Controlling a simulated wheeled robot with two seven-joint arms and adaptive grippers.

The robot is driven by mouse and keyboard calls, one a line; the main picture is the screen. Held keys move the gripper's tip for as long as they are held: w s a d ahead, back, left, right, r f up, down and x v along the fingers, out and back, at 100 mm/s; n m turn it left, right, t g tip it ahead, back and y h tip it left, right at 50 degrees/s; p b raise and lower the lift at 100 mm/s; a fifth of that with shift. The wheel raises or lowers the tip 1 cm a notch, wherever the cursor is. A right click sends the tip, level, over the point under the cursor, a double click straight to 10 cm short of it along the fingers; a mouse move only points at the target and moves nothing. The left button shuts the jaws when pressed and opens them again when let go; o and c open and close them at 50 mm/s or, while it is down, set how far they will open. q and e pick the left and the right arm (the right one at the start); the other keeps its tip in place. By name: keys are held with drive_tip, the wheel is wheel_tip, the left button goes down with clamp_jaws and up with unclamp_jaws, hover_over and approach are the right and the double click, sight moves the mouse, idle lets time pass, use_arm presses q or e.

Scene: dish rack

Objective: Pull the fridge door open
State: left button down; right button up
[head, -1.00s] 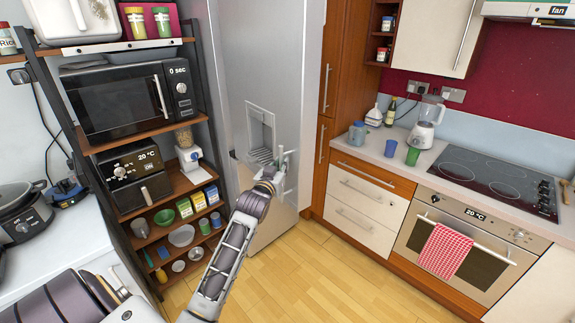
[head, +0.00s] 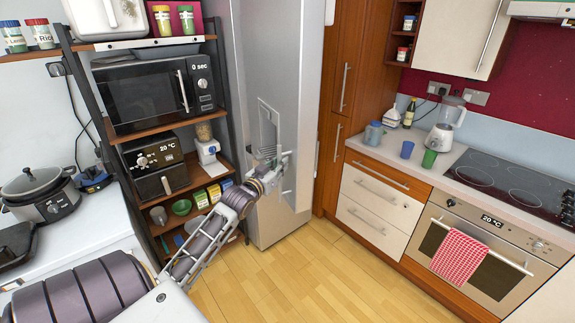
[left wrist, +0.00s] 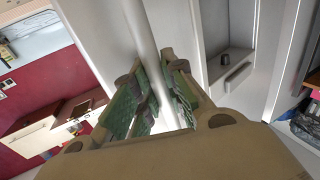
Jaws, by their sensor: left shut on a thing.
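The tall silver fridge (head: 285,55) stands in the middle of the head view, with a dispenser recess (head: 267,125) in its door. My left gripper (head: 277,162) is at the door front, just below and right of the dispenser. In the left wrist view, the green-padded fingers (left wrist: 155,75) are on either side of a pale door handle bar (left wrist: 147,35) and shut on it. The dispenser recess also shows in the left wrist view (left wrist: 232,65). I cannot clearly tell whether the door stands ajar. My right gripper is not in view.
A shelf unit with a microwave (head: 150,92) and an air fryer (head: 155,165) stands left of the fridge. A worktop with a slow cooker (head: 45,195) is further left. Drawers (head: 380,200) and an oven (head: 475,250) stand at right. The wooden floor (head: 310,270) in front is clear.

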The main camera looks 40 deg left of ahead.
use_arm(q)
drive_tip(key=shift+s+a+f+h, duration=0.25)
drive_tip(key=shift+s+f+h, duration=0.1)
drive_tip(key=shift+s, duration=0.35)
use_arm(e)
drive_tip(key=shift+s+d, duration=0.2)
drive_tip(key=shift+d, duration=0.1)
use_arm(q)
drive_tip(key=shift+s, duration=0.1)
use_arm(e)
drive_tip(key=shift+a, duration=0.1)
use_arm(q)
drive_tip(key=c, duration=1.8)
unclamp_jaws()
drive_tip(key=shift+c, duration=0.2)
drive_tip(key=o, duration=0.4)
drive_tip(key=shift+r, duration=0.25)
drive_tip(key=shift+a, duration=0.1)
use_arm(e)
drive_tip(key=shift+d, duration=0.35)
use_arm(q)
drive_tip(key=shift+s, duration=0.15)
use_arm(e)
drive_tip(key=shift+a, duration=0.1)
